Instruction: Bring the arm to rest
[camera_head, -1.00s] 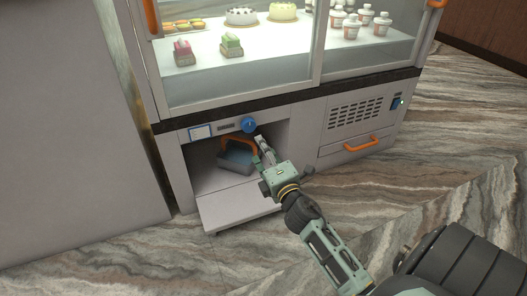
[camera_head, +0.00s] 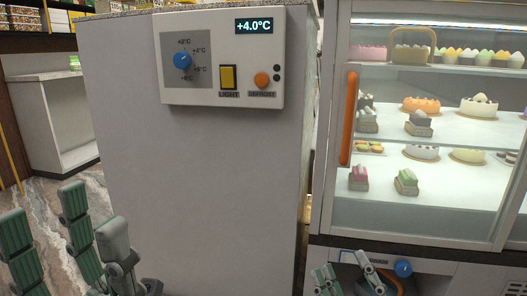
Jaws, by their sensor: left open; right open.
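My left gripper (camera_head: 43,208) is at the lower left with its green-padded fingers apart, in front of the grey side panel and the marbled floor. It looks empty. My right gripper (camera_head: 343,264) is at the bottom edge, right of centre, with its fingers apart and nothing seen between them. It is in front of the lower part of the display case (camera_head: 420,240), left of a blue knob (camera_head: 403,268). The rest of both arms is mostly cut off by the frame.
A grey cabinet (camera_head: 200,190) stands in the middle with a control panel (camera_head: 219,90) reading +4.0°C. The glass case with cakes and an orange handle (camera_head: 349,118) is at the right. A white shelf unit (camera_head: 62,120) stands at the back left.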

